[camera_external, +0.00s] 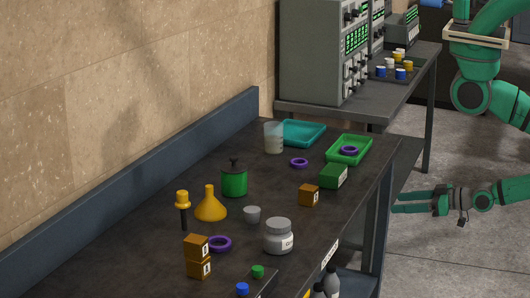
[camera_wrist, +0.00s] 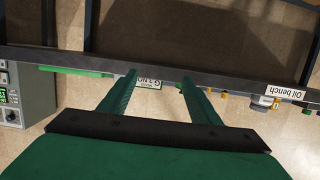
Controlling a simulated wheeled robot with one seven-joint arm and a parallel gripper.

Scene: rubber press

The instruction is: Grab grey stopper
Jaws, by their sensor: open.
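The grey stopper (camera_external: 252,214), a small tapered grey piece, stands on the dark bench, right of the yellow funnel (camera_external: 210,204) and behind the grey jar (camera_external: 278,238). My gripper (camera_external: 397,202) is open and empty, out past the right edge of the bench, pointing left towards it. The stopper is well apart from it, across the bench edge. In the wrist view the two green fingers (camera_wrist: 159,78) are spread with nothing between them, facing the bench edge. I cannot make out the stopper there.
On the dark bench (camera_external: 140,225) are a green canister (camera_external: 234,182), purple rings (camera_external: 220,243), orange blocks (camera_external: 198,257), a green block (camera_external: 334,176), a green tray (camera_external: 350,160) and a teal tray (camera_external: 303,133). A grey instrument (camera_external: 312,50) stands behind. Open floor lies right of the bench.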

